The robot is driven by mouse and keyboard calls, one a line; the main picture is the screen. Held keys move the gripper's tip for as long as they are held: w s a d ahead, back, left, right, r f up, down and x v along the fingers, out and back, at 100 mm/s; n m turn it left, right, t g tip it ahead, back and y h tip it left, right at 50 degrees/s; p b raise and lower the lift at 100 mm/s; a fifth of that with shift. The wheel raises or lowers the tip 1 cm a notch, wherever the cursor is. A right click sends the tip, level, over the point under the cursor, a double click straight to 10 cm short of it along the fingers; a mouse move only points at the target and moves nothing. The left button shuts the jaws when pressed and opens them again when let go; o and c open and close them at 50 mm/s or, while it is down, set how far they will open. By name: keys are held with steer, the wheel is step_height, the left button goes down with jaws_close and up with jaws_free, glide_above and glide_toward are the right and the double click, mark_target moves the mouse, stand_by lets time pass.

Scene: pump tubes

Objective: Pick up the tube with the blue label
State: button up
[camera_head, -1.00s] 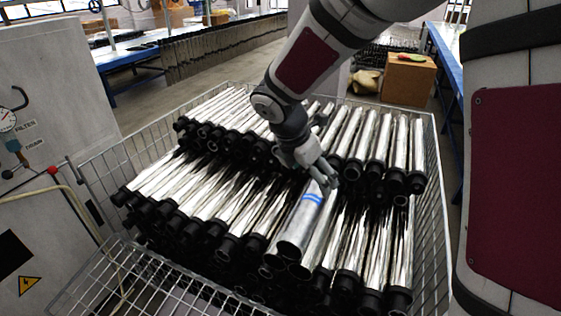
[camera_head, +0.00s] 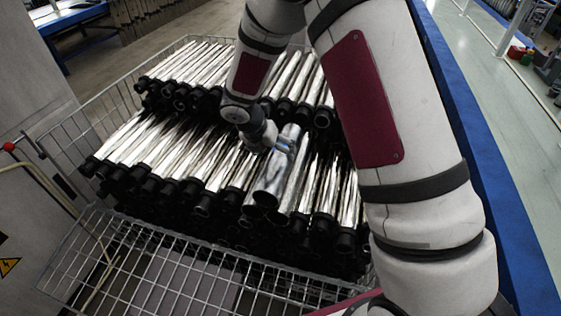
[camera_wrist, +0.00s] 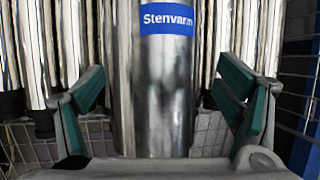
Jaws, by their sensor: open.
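The tube with the blue label (camera_head: 271,180) lies on top of the other tubes in the wire basket. It is shiny metal and wider than its neighbours. In the wrist view the labelled tube (camera_wrist: 155,100) runs down the middle, with a blue "Stenvarm" label (camera_wrist: 168,18) near the top edge. My gripper (camera_wrist: 161,82) is open, with one green-padded finger on each side of the tube and visible gaps between. In the head view my gripper (camera_head: 283,143) is over the tube's upper part, partly hiding the label.
The wire basket (camera_head: 150,262) holds many shiny tubes with black ends (camera_head: 180,160), packed close on both sides. Its mesh front wall stands nearest.

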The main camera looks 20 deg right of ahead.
mark_target(277, 155)
steer(key=shift+d+p+x, duration=0.2)
steer(key=shift+p+x, duration=0.1)
steer(key=shift+x, duration=2.35)
steer(key=shift+r, duration=0.15)
steer(key=c, duration=1.9)
